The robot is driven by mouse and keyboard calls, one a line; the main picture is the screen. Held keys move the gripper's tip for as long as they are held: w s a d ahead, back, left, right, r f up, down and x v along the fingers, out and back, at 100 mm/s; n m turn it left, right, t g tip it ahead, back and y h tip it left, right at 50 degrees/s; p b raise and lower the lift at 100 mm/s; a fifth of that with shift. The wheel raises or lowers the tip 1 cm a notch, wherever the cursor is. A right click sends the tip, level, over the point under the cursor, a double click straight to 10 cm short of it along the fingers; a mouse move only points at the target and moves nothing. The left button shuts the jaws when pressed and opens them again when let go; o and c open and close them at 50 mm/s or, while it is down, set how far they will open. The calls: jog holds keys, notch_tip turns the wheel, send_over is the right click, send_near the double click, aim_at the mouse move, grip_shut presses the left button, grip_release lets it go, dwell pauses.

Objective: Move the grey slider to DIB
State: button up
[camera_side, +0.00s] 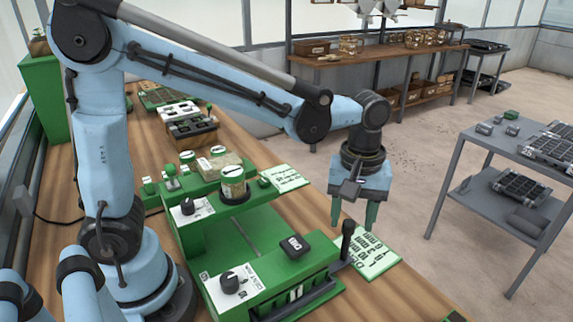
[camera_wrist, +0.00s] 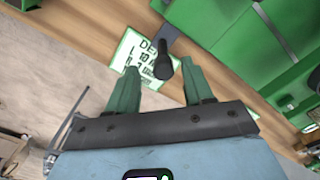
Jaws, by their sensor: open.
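The slider shows as an upright dark handle (camera_side: 347,238) at the right end of the green machine's front rail. In the wrist view its dark handle (camera_wrist: 162,62) stands on a grey tab at the machine's edge. My gripper (camera_side: 353,222) points down above it, open and empty. In the wrist view the handle's top appears between the two green fingertips (camera_wrist: 160,70), with room on both sides. I cannot tell whether the fingertips reach down to its height. No DIB marking is readable.
The green machine (camera_side: 215,250) carries dark knobs, a black block (camera_side: 295,246) and a jar (camera_side: 233,180). A printed card (camera_side: 372,258) lies on the wooden bench beside the handle. A grey table (camera_side: 470,150) stands apart at the right.

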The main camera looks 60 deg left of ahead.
notch_tip(320, 180, up, 11)
dwell(0.5)
jog(key=shift+a, duration=0.1)
jog(key=s+a+f+m+t, duration=0.6)
jog(key=a+f+m+t, duration=0.1)
jog(key=a+f+m, duration=0.1)
jog(key=shift+s+a+f+m, duration=0.2)
jog(key=shift+a+m, duration=0.3)
jog(key=shift+a, duration=0.65)
jog(key=shift+r, duration=0.1)
jog(key=shift+c, duration=0.4)
